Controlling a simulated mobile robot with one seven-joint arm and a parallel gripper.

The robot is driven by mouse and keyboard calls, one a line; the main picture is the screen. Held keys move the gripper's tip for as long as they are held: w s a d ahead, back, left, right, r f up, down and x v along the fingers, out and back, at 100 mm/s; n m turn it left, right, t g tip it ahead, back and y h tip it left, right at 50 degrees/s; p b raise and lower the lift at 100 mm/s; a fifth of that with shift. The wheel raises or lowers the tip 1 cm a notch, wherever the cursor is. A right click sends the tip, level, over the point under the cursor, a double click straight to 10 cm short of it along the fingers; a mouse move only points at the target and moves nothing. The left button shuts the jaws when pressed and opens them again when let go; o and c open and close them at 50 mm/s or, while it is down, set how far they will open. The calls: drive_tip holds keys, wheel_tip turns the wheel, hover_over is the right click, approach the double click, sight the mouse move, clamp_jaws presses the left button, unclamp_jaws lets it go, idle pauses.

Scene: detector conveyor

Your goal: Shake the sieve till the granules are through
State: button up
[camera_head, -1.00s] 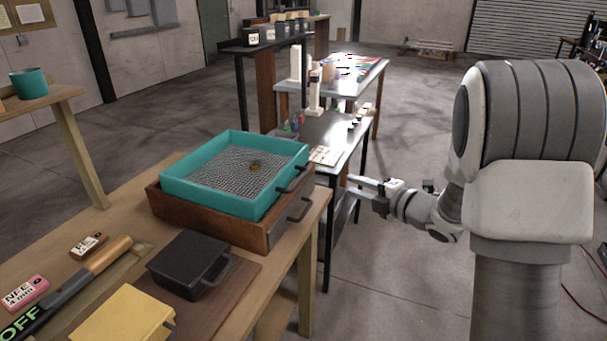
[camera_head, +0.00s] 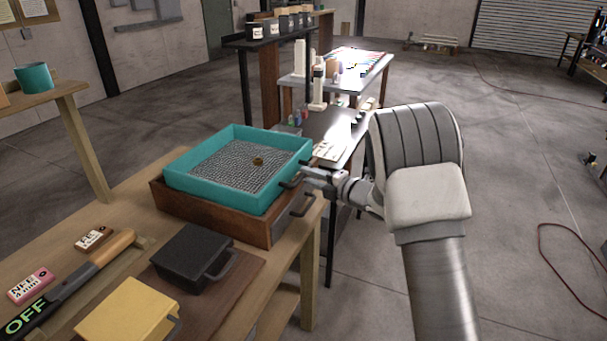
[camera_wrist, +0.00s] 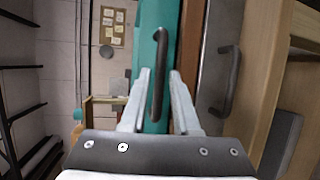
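The teal sieve (camera_head: 178,182) sits on a brown wooden box (camera_head: 200,216) on the workbench. Its grey mesh (camera_head: 225,166) holds a small brown clump (camera_head: 258,161); single granules are too small to make out. The sieve has a dark handle (camera_head: 289,182) on its right side, which also shows in the wrist view (camera_wrist: 160,75). My gripper (camera_head: 304,176) is at that handle. In the wrist view my gripper (camera_wrist: 160,82) is open, with one finger on each side of the handle and visible gaps between. The box has its own dark handle (camera_wrist: 228,80) below.
A black lidded box (camera_head: 190,257) and a yellow box (camera_head: 128,312) stand near the front of the bench (camera_head: 110,205). A long-handled tool marked OFF (camera_head: 70,285) lies at left. A table with bottles (camera_head: 335,127) stands behind my gripper.

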sight(303, 174)
drive_tip(key=shift+x, duration=1.55)
clamp_jaws()
